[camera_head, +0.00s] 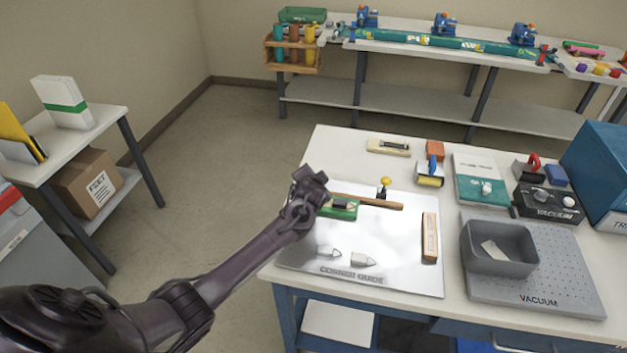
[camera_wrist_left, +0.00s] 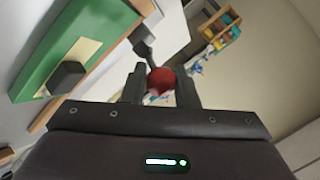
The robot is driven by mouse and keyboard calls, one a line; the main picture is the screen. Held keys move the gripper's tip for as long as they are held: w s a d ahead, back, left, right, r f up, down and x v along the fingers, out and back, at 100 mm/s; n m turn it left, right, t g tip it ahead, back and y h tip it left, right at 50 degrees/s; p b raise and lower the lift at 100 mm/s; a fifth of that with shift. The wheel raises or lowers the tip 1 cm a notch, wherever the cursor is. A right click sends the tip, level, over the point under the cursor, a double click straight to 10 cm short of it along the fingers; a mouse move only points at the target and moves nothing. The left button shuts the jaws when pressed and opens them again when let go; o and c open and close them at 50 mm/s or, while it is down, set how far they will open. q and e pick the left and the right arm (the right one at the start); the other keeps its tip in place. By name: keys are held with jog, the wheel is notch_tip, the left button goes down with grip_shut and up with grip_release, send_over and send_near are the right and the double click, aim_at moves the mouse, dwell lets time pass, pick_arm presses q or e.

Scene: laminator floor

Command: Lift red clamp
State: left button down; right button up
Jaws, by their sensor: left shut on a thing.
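My left gripper (camera_head: 314,182) reaches in from the left over the back left corner of the corner guide plate (camera_head: 390,268). In the left wrist view, its fingers (camera_wrist_left: 161,86) are shut on the rounded red knob of the red clamp (camera_wrist_left: 161,80), with a dark piece of the clamp beyond it. In the head view the gripper hides the red clamp, and I cannot tell whether the clamp is clear of the surface. A green block (camera_head: 341,209) lies just right of and below the gripper; it shows large in the left wrist view (camera_wrist_left: 70,40). My right gripper is not in view.
A brown wooden strip (camera_head: 366,201) runs along the plate's back, beside a yellow-knobbed clamp (camera_head: 385,182). A grey bin (camera_head: 466,252) and vacuum board (camera_head: 585,285) are farther right. The plate's middle is mostly clear.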

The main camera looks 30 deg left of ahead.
pick_arm(q)
jog(key=shift+w+a+r, duration=0.15)
jog(key=shift+w+r, duration=0.1)
jog(key=shift+r, duration=0.25)
jog(key=shift+w+a+r, duration=0.15)
jog(key=shift+w+r, duration=0.05)
jog(key=shift+r, duration=0.25)
jog(key=c, duration=1.5)
grip_release()
jog(key=shift+d+f, duration=0.1)
jog(key=shift+f, duration=0.35)
jog(key=shift+w+r, duration=0.1)
jog(key=shift+r, duration=0.2)
jog(key=shift+r+p, duration=0.3)
jog(key=shift+p, duration=0.3)
jog(key=s+r+p, duration=0.1)
jog(key=r+p, duration=0.1)
jog(key=s+d+r+p, duration=0.1)
jog(key=r+p, duration=0.1)
jog(key=p, duration=0.1)
jog(key=s+d+r+p, duration=0.1)
jog(key=s+r+p, duration=0.1)
jog(key=p, duration=0.1)
jog(key=shift+r, duration=0.4)
jog(key=shift+d, duration=0.1)
